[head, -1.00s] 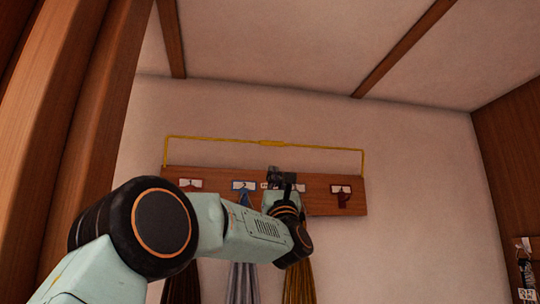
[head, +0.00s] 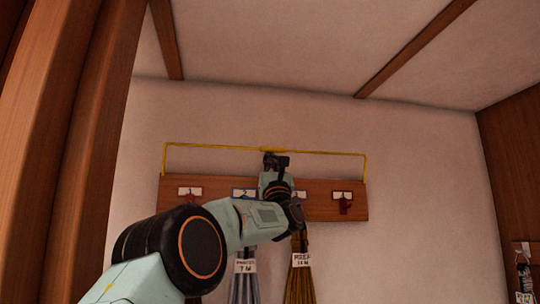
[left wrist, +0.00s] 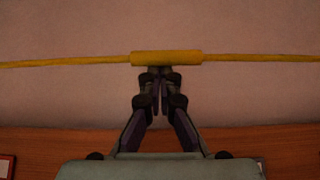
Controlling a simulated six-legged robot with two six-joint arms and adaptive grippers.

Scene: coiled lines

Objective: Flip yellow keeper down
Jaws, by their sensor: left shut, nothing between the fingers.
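The yellow keeper (head: 216,147) is a thin bar raised above the wooden rack board, with a leg down to the board at each end. Its thicker middle grip (left wrist: 166,58) shows in the left wrist view, running level across the picture. My left gripper (head: 270,155) is shut and empty, its fingertips at the underside of that grip. In the left wrist view the shut fingertips (left wrist: 160,72) meet the lower edge of the grip; I cannot tell whether they touch it. My right gripper is not in view.
The wooden board (head: 325,208) carries hooks with labels, and tagged coiled lines hang below it, one grey (head: 244,285) and one brown-gold (head: 300,285). A wooden post (head: 75,130) stands close at left. The wall above the keeper is clear.

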